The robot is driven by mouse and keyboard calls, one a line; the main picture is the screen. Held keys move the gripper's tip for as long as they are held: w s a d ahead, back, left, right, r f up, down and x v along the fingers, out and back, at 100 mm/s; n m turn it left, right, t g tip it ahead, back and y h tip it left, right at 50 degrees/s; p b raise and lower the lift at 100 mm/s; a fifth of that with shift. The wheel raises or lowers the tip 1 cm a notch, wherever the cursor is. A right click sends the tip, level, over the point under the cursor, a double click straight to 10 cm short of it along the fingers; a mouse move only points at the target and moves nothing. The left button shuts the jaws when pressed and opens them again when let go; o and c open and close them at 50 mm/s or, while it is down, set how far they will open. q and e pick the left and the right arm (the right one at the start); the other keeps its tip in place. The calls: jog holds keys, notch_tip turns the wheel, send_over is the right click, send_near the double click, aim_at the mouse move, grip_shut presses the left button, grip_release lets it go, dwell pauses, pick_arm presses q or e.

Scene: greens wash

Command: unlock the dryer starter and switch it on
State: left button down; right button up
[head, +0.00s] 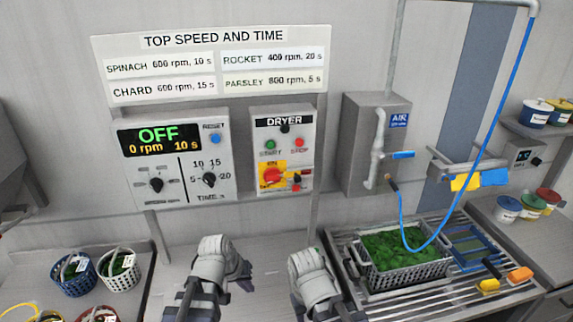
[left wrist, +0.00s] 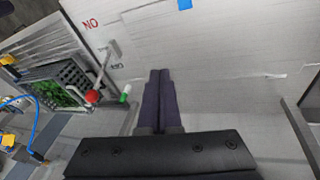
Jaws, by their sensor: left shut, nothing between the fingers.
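The dryer starter (head: 284,150) is a grey box on the back wall, labelled DRYER. It has a green START button (head: 270,145), a red STOP button (head: 299,143) and a red rotary handle (head: 271,176) on a yellow plate. Small dark and red parts sit at the right of the handle, too small to make out. My left gripper (head: 243,270) is below the boxes, apart from the starter. The left wrist view shows its fingers (left wrist: 159,98) together and empty. My right gripper (head: 318,285) is at the lower middle; its fingertips are hidden.
A speed and time box (head: 174,158) reading OFF is left of the starter. A grey AIR box (head: 376,145) with blue hose is right. A basket of greens (head: 400,262) stands on a slatted rack. A red-knobbed lever (left wrist: 92,96) shows in the left wrist view.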

pick_arm(q)
jog(key=w+d+r+n+t+h, duration=0.1)
jog(key=w+d+r+t+h, duration=0.2)
jog(key=w+d+r, duration=0.15)
jog(key=n+t+h, duration=0.2)
jog(key=n+t, duration=0.7)
jog(key=n, duration=0.1)
send_near(300, 181)
jog(key=s+a, duration=0.2)
jog(key=a, duration=0.3)
jog(key=x, duration=0.3)
jog(key=b+x, duration=0.1)
jog(key=x, duration=0.2)
jog(key=r+x, duration=0.1)
jog(key=x, duration=0.3)
jog(key=shift+s+d, duration=0.15)
jog(key=shift+d, duration=0.15)
pick_arm(e)
jog(key=shift+f, duration=0.1)
pick_arm(q)
jog(key=d, duration=0.4)
jog(key=shift+w+d, duration=0.2)
jog(key=shift+w, duration=0.2)
jog(key=shift+a, duration=0.1)
pick_arm(e)
jog(key=shift+a, duration=0.15)
pick_arm(q)
jog(key=shift+s, duration=0.1)
